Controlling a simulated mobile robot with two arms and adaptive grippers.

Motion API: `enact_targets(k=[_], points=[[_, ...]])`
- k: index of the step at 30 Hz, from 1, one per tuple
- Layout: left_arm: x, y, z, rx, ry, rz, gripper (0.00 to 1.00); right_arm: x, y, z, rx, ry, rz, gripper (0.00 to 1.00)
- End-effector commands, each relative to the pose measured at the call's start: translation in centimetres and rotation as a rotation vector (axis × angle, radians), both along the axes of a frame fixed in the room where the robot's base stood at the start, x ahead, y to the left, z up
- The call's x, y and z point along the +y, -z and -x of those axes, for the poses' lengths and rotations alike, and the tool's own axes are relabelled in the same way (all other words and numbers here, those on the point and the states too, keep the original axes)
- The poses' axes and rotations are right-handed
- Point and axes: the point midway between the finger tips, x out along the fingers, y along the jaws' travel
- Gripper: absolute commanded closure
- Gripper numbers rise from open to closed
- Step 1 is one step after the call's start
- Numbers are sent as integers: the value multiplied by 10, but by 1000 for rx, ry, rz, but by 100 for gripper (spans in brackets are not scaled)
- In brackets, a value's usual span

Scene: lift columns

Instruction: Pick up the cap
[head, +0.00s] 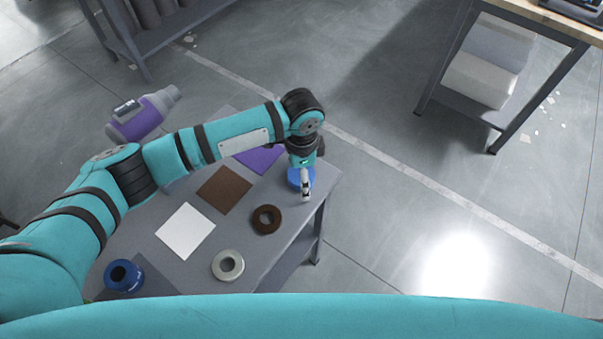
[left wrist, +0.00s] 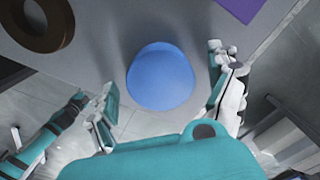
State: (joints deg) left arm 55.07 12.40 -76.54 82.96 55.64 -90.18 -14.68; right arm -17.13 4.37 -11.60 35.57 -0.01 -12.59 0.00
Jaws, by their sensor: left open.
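The cap appears to be the smooth, rounded blue piece (head: 296,177) near the right end of the grey table (head: 285,243). In the head view my left gripper (head: 306,187) is over it and hides part of it. In the left wrist view the blue cap (left wrist: 161,77) shows whole, close to the table edge. The left gripper's fingers (left wrist: 163,72) are spread wide, one on each side of the cap, with gaps on both sides. Nothing is held. My right gripper is not in view.
A brown ring (head: 266,219), a pale ring (head: 228,265) and a blue spool-like piece (head: 124,276) sit on the table. Purple (head: 259,157), brown (head: 225,189) and white (head: 186,231) squares lie there too.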

Motion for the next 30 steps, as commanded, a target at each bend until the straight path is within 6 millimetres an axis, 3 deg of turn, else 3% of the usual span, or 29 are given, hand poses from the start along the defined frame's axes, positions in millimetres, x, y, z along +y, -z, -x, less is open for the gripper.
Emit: enact_targets(k=[3, 17, 30], points=[[0, 0, 0, 0, 0, 0, 11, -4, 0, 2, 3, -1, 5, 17], [0, -1, 0, 0, -1, 1, 71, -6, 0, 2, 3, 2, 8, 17], [-1, -11, -1, -2, -1, 3, 72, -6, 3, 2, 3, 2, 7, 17]])
